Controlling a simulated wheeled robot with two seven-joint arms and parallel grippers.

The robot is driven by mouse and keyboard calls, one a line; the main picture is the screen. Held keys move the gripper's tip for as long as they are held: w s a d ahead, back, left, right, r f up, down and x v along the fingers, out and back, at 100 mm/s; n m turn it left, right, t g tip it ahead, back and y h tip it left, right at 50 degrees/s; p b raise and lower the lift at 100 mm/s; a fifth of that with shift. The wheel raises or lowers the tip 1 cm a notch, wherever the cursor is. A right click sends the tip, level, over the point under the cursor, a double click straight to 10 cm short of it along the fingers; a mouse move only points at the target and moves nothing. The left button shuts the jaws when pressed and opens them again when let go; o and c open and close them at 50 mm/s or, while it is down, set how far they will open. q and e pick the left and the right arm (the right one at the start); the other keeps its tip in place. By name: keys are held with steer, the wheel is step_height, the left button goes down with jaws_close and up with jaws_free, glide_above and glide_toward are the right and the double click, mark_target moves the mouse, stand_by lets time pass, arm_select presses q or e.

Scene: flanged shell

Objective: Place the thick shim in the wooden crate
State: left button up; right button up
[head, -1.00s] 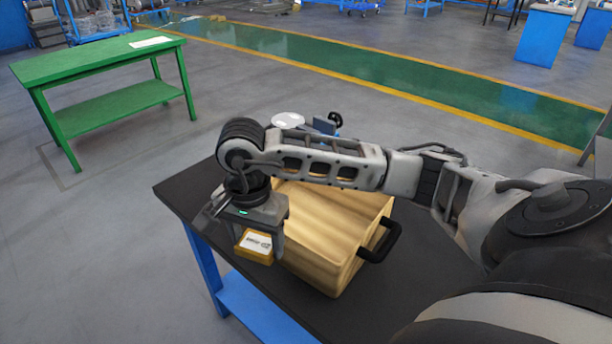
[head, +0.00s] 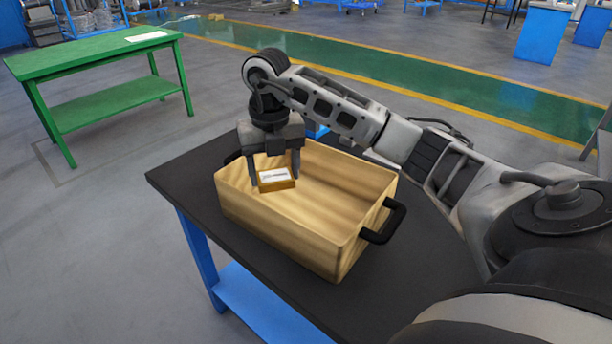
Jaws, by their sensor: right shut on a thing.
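The wooden crate (head: 290,236) stands on the dark table top, open side up, with a black handle at its right end. My right gripper (head: 275,182) points down over the left part of the crate's opening. It is shut on a small yellow-brown box with a white label, which I take as the thick shim (head: 277,187). The shim is between the fingers, at or a little below the crate's rim height; I cannot tell whether it touches the crate. My left gripper is not in view.
A blue object is partly hidden behind my right arm. A green table (head: 100,55) stands apart at the back left.

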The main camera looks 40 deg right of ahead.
mark_target(285, 171)
steer(key=d+m, duration=0.1)
steer(key=m, duration=0.1)
steer(key=f+m+b, duration=0.1)
steer(key=m, duration=0.2)
steer(key=d+f+m+b, duration=0.1)
steer(key=m, duration=0.1)
steer(key=shift+w+d, duration=0.35)
steer(key=shift+w, duration=0.05)
steer(key=m, duration=0.1)
steer(key=m+b, duration=0.1)
steer(key=shift+w+d+f+m, duration=0.1)
steer(key=shift+d+m, duration=0.25)
steer(key=shift+m, duration=0.05)
steer(key=shift+d+f, duration=0.1)
steer(key=shift+f, duration=0.2)
steer(key=shift+m, duration=0.3)
step_height(285, 171, down, 9)
steer(key=shift+f, duration=0.2)
steer(key=shift+f, duration=0.2)
steer(key=o, duration=1.1)
